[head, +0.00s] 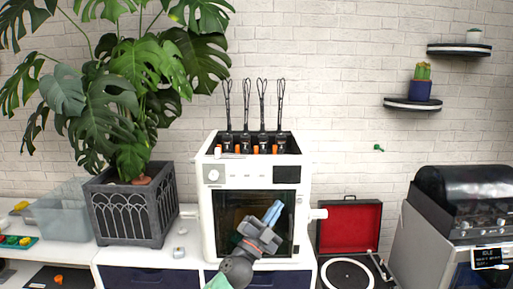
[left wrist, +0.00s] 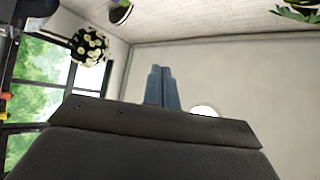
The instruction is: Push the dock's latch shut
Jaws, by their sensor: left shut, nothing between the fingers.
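A white box-shaped machine (head: 208,220) with a dark front window stands at the middle of the counter in the head view. Several black units (head: 245,142) with thin looped tops and small orange parts stand in its open top, which may be the dock. I cannot tell which part is the latch. My left gripper (head: 275,208) is shut and empty, its blue fingers pointing up in front of the dark window, which it partly hides. I cannot tell its distance from the window. In the left wrist view the fingers (left wrist: 162,88) are together. My right gripper is not in view.
A grey planter (head: 130,215) with a large leafy plant and a clear bin (head: 62,212) stand left of the machine. A red-lined record player (head: 350,225) and a grey machine with a dark cover (head: 465,197) stand right. Small white items (head: 179,251) lie on the counter.

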